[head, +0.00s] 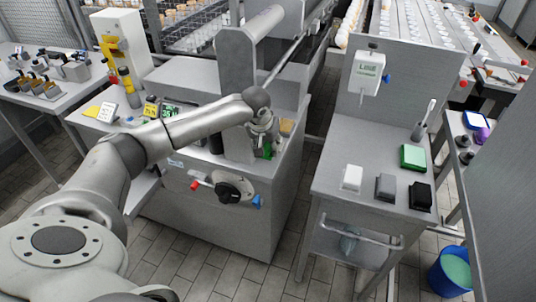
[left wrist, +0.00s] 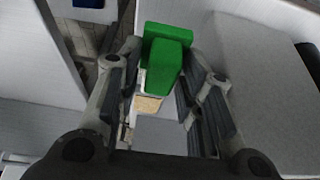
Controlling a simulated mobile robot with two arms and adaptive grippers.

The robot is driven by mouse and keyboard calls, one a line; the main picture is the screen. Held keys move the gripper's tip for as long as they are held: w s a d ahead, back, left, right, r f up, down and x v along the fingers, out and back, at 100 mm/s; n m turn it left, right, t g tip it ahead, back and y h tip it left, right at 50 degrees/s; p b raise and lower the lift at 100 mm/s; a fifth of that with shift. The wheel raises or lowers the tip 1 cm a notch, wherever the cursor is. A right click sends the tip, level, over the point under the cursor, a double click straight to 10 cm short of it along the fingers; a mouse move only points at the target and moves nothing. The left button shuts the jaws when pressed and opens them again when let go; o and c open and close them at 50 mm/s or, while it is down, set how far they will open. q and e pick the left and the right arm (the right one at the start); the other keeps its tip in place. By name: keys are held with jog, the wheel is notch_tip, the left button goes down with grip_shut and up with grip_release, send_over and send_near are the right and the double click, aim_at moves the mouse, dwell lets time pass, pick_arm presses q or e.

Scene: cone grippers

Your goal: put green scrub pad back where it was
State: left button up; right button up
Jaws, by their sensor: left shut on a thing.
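My left gripper (head: 264,137) is low over the top of the grey machine in the middle of the head view. In the left wrist view its fingers (left wrist: 160,75) are closed on a green block that looks like the green scrub pad (left wrist: 166,62). A little of the green shows below the gripper in the head view (head: 267,151); the arm hides the rest. My right gripper is not in view.
A tan piece (head: 287,126) lies close to my gripper. A blue bucket (head: 450,270) stands on the floor.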

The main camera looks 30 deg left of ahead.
aim_at(268, 155)
pick_arm(q)
jog(key=shift+f, duration=0.35)
notch_tip(268, 155, down, 3)
jog(key=shift+r+p, duration=0.1)
jog(key=shift+p, duration=0.65)
jog(key=shift+f, duration=0.5)
jog(key=o, duration=1)
jog(key=shift+f, duration=0.15)
